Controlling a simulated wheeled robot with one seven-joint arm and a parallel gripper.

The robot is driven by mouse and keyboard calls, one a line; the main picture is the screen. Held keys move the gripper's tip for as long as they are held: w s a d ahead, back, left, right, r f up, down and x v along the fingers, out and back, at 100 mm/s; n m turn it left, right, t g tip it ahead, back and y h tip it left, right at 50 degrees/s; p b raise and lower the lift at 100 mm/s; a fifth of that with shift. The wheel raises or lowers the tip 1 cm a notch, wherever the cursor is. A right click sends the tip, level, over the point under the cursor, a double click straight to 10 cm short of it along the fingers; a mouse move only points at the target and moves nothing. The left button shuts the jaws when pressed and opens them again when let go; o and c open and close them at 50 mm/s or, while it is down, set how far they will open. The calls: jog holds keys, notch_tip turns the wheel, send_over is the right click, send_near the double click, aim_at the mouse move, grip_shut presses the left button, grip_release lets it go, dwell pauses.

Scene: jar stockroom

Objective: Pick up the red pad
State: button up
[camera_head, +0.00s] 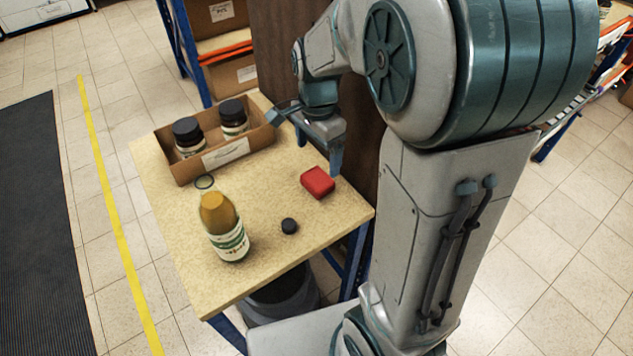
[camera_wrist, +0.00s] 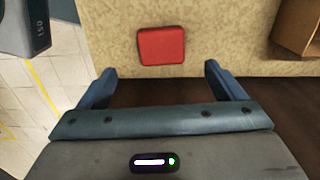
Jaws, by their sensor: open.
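The red pad (camera_head: 317,182) is a small rounded block lying flat on the wooden tabletop, near its right edge. In the wrist view the pad (camera_wrist: 161,45) lies ahead of my fingertips, roughly centred between them. My gripper (camera_head: 318,150) is above the table, behind the pad in the head view. In the wrist view my gripper (camera_wrist: 158,70) has its two fingers spread wide with nothing between them. It does not touch the pad.
A dark brown panel (camera_head: 285,50) stands behind the table. Tabletop around the pad is clear.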

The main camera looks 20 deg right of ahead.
aim_at(318, 178)
notch_tip(318, 178, down, 8)
jog(key=shift+w+f+b, duration=0.1)
jog(key=shift+b, duration=0.25)
jog(key=c, duration=1.1)
